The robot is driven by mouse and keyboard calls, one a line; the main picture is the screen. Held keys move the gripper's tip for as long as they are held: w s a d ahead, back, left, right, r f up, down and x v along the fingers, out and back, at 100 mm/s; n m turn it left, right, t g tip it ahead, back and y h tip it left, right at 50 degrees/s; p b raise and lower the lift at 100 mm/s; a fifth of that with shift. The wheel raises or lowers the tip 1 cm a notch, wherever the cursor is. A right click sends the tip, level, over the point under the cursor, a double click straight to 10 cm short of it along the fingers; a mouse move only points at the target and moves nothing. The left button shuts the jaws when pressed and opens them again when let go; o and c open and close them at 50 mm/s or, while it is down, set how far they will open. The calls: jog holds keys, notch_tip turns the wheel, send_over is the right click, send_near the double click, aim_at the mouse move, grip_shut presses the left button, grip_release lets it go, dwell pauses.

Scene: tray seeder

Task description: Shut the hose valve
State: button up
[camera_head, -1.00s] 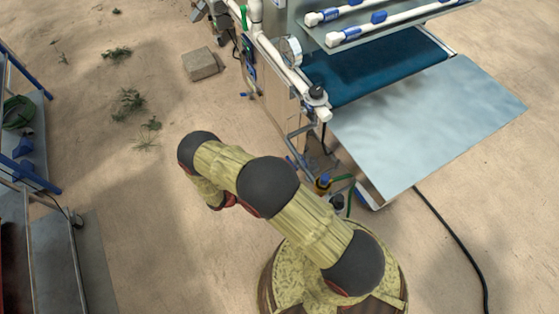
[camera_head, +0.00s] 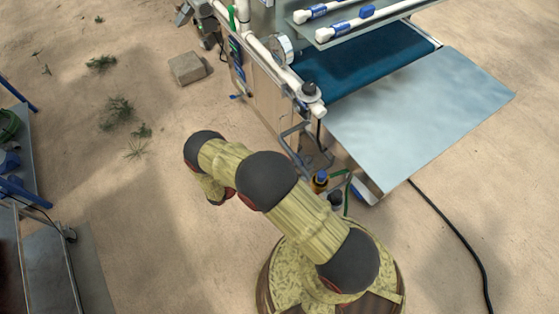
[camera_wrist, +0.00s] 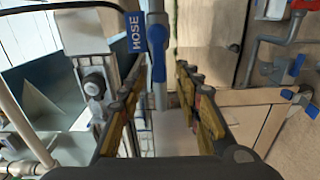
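The hose valve shows in the wrist view as a blue lever handle (camera_wrist: 158,62) on a pale upright pipe, beside a blue label (camera_wrist: 135,32) reading HOSE. The lever hangs lengthwise along the pipe. My gripper (camera_wrist: 163,80) is open, with one dark and yellow finger on each side. The lever's lower end appears between the fingertips in the picture. I cannot tell how far beyond them it is, and no contact shows. In the head view my gripper is hidden, and I cannot make out the hose valve.
The seeder has a blue belt (camera_head: 365,68) and a flat metal sheet (camera_head: 420,122). A grey pipe with a red fitting (camera_wrist: 270,53) lies right of the valve. A stone block (camera_head: 187,68) and a black cable (camera_head: 448,226) lie on sandy ground. A cart (camera_head: 45,265) stands left.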

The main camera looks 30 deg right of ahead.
jog(key=shift+d, duration=1.1)
jog(key=shift+c, duration=1.2)
grip_shut()
